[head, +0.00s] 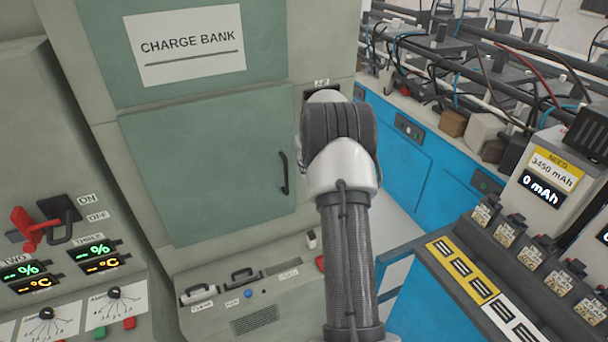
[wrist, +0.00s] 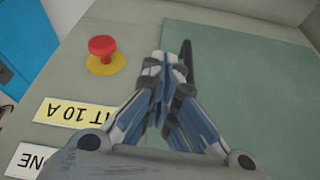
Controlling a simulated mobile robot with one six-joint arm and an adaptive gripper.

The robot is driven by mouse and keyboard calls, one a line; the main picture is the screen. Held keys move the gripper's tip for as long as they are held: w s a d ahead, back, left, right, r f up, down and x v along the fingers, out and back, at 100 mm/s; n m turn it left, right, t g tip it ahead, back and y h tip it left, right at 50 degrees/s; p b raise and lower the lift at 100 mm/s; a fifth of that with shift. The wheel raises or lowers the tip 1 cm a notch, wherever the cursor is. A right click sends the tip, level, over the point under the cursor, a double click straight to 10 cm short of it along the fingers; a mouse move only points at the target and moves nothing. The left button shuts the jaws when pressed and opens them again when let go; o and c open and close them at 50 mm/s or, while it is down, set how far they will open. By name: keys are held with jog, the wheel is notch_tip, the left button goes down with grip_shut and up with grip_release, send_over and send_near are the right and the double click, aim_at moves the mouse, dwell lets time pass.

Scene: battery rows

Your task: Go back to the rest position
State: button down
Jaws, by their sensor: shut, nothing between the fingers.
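My gripper (wrist: 168,62) shows in the wrist view with its fingers together and nothing between them. It is in front of the cabinet's green panel (wrist: 250,80), beside a dark bar (wrist: 187,50) that looks like a handle; I cannot tell whether they touch. In the head view my arm rises in front of the charge bank cabinet, and the gripper itself is hidden behind the arm. The cabinet's green door (head: 200,170) looks shut, with a black handle (head: 284,172) at its right side.
A red button (wrist: 102,46) on a yellow base is left of my gripper. A red lever (head: 28,228) is at far left. A ledge with small black handles (head: 246,276) lies below the door. A blue counter (head: 400,150) and battery rack (head: 540,250) stand right.

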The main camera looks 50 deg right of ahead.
jog(key=s+a+r+n+b, duration=0.1)
jog(key=a+r+b, duration=0.1)
jog(key=a+r, duration=0.45)
jog(key=s+a+r+n+b, duration=0.1)
jog(key=a+r+b, duration=0.25)
jog(key=a, duration=0.65)
jog(key=s+a+r+n+y+b, duration=0.1)
jog(key=s+a+b, duration=0.1)
jog(key=s+a, duration=0.35)
jog(key=s+a+r+b, duration=0.1)
jog(key=s+a+r, duration=0.1)
jog(key=a, duration=0.7)
jog(key=s+a+f+n+b, duration=0.1)
jog(key=s+a+f+b, duration=0.1)
jog(key=s, duration=0.5)
jog(key=s+a+f+b, duration=0.2)
jog(key=s+a+f, duration=0.2)
jog(key=s+a, duration=0.3)
jog(key=s+a+f+n+y+b, duration=0.1)
jog(key=s+a+f+b, duration=0.1)
jog(key=s+a+f, duration=0.2)
jog(key=s+a, duration=0.1)
jog(key=s, duration=0.2)
jog(key=shift+n+t+b, duration=0.3)
jog(key=shift+b, duration=0.05)
jog(key=shift+w, duration=0.1)
